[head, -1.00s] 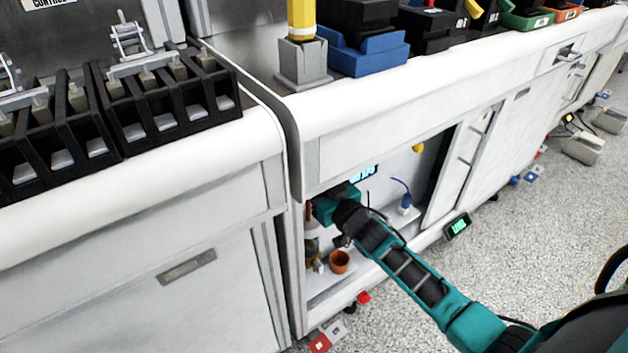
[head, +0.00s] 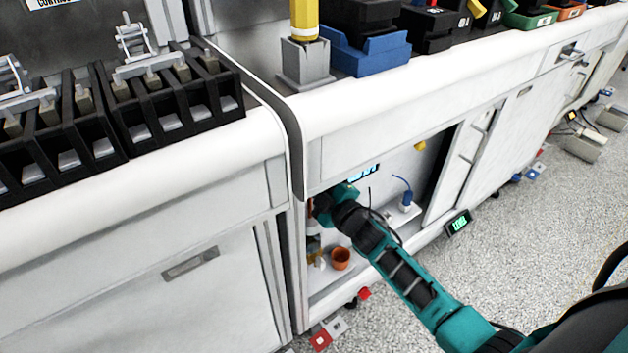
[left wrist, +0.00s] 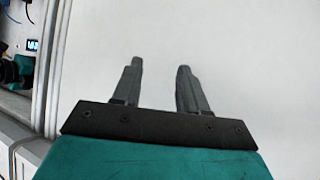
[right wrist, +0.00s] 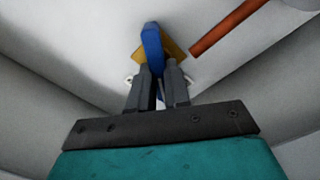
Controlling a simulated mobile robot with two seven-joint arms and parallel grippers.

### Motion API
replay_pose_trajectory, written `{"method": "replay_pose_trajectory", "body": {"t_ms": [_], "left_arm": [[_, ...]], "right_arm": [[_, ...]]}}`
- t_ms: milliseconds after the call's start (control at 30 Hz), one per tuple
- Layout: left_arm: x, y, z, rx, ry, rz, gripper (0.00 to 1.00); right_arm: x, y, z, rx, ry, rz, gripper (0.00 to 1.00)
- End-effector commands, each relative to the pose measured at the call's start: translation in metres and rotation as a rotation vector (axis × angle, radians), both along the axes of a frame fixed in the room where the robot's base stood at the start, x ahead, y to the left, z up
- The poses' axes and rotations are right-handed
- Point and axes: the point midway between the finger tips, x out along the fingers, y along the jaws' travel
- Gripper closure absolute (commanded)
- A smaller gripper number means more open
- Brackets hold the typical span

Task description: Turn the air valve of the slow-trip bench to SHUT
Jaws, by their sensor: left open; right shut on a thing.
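In the right wrist view, my right gripper (right wrist: 160,70) is shut on a blue lever handle (right wrist: 152,42), which appears to be the air valve's. A brass-yellow piece (right wrist: 174,52) shows behind the handle. No SHUT marking is readable. In the head view, my right arm reaches into the open bay under the bench, at its left end. The fingers and the valve are hidden there behind my wrist. My left gripper (left wrist: 160,68) is open and empty in the left wrist view, in front of a plain white surface.
A copper-coloured pipe (right wrist: 228,28) runs close to the right of the handle. In the bay, an orange cup (head: 340,258) stands on the floor below my wrist, and a blue-cabled plug (head: 405,200) stands to the right. A lit display (head: 364,172) is on the back wall.

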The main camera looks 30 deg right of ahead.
Motion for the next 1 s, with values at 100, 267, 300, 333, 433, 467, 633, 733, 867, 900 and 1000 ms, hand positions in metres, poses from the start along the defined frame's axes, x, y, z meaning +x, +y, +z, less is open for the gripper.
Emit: {"method": "replay_pose_trajectory", "body": {"t_ms": [100,267,300,333,433,467,633,733,867,900,1000], "left_arm": [[0.0003,-0.0004,-0.0008,-0.002,-0.002,-0.002,0.57],[0.0015,-0.0014,0.0002,-0.005,-0.008,-0.002,0.57],[0.0016,-0.0018,-0.0002,-0.006,-0.008,-0.003,0.57],[0.0015,-0.0020,-0.0008,-0.006,-0.008,-0.003,0.57],[0.0010,-0.0029,-0.0035,-0.006,-0.004,-0.006,0.57],[0.0009,-0.0031,-0.0043,-0.008,-0.002,-0.006,0.57],[0.0010,-0.0047,-0.0071,-0.008,0.004,-0.008,0.57],[0.0018,-0.0058,-0.0070,-0.012,0.004,-0.007,0.57],[0.0027,-0.0071,-0.0058,-0.016,0.000,-0.008,0.57],[0.0029,-0.0073,-0.0055,-0.016,-0.001,-0.008,0.57],[0.0033,-0.0075,-0.0046,-0.017,-0.003,-0.009,0.57]], "right_arm": [[-0.0003,0.0006,-0.0020,-0.109,-0.015,0.000,1.00],[-0.0003,0.0009,-0.0035,-0.256,-0.036,0.000,1.00],[-0.0003,0.0010,-0.0038,-0.289,-0.041,0.000,1.00],[-0.0004,0.0012,-0.0040,-0.315,-0.044,0.000,1.00],[-0.0004,0.0014,-0.0045,-0.392,-0.055,0.000,1.00],[-0.0004,0.0015,-0.0046,-0.413,-0.058,0.000,1.00],[-0.0004,0.0016,-0.0052,-0.513,-0.072,0.000,1.00],[-0.0004,0.0015,-0.0055,-0.556,-0.078,0.000,1.00],[-0.0004,0.0015,-0.0057,-0.594,-0.082,0.000,1.00],[-0.0004,0.0014,-0.0056,-0.602,-0.083,0.000,1.00],[-0.0004,0.0015,-0.0055,-0.615,-0.085,0.000,1.00]]}}
